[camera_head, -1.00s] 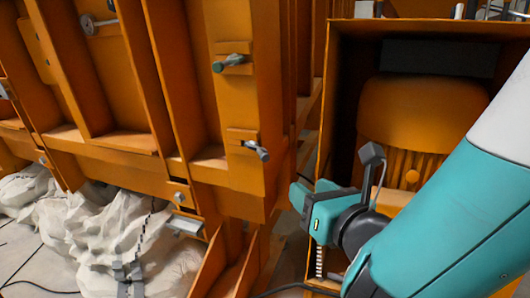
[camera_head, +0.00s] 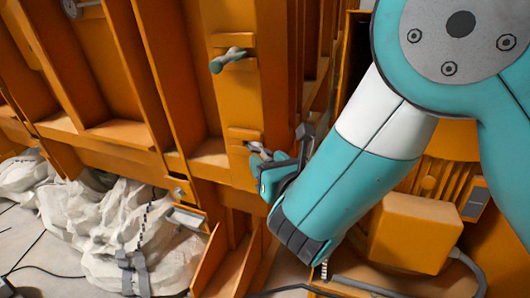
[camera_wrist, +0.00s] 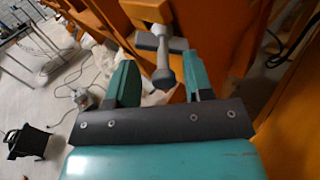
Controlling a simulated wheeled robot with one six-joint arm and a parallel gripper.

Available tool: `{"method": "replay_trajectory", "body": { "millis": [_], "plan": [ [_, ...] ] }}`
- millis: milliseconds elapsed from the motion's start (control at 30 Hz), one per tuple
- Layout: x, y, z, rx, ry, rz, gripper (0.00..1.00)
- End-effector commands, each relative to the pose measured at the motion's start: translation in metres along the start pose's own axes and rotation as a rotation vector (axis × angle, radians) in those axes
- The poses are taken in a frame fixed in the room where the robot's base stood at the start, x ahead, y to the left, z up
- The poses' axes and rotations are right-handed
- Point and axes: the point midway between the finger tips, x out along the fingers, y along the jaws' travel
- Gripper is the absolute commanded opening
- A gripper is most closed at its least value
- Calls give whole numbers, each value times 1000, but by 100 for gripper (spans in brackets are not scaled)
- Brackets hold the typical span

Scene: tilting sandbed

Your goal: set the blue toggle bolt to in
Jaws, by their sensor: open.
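The lower toggle bolt (camera_head: 257,148), with a dull grey-blue handle, sits on an orange upright and is partly hidden by my gripper. In the wrist view its handle (camera_wrist: 161,68) points toward me, between the two teal fingers, with a gap on each side. My gripper (camera_head: 274,172) is open around the handle; it also shows in the wrist view (camera_wrist: 161,82). I see no clear contact. A second toggle bolt (camera_head: 230,59), with a greenish handle, sits higher on the same upright, its handle slanting down to the left.
Orange ribs and beams (camera_head: 150,70) surround the bolts. White crumpled sacks (camera_head: 130,235) lie low at the left. An orange motor housing (camera_head: 412,232) with a cable stands at the lower right. A dark box (camera_wrist: 27,141) is on the floor in the wrist view.

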Motion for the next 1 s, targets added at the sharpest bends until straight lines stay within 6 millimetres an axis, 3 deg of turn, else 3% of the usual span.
{"method": "replay_trajectory", "body": {
  "millis": [333,533,1000],
  "plan": [
    [0,-8,0,0,-1,-14,47],
    [0,-8,0,0,-1,-13,1],
    [2,-7,0,1,-2,-16,0]
  ]
}}
